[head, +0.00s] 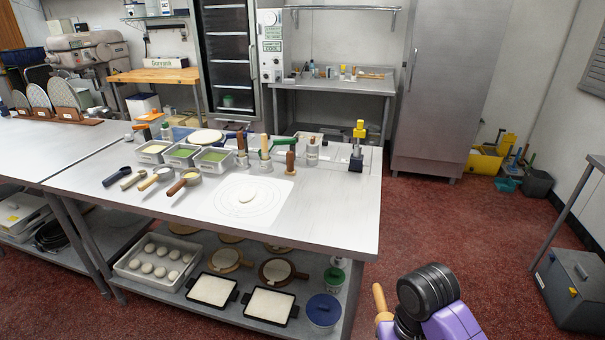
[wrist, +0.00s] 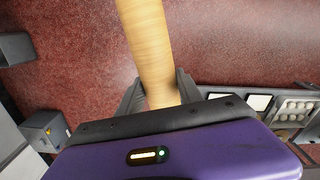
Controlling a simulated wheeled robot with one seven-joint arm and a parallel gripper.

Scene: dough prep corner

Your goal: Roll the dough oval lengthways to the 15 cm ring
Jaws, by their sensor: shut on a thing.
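The pale dough oval (head: 247,196) lies near the middle of a white mat (head: 279,189) marked with thin rings, on the steel table. In the wrist view my gripper (wrist: 158,88) is shut on a wooden rolling pin (wrist: 146,40), a pale smooth cylinder running up out of the picture. In the head view only a short wooden end of the rolling pin (head: 379,297) shows beside my arm at the lower right. The pin is apart from the dough, out past the table's right end over the red floor. My fingers are hidden in the head view.
The shelf below holds dough balls (head: 160,258), pans and tubs. The table front is clear.

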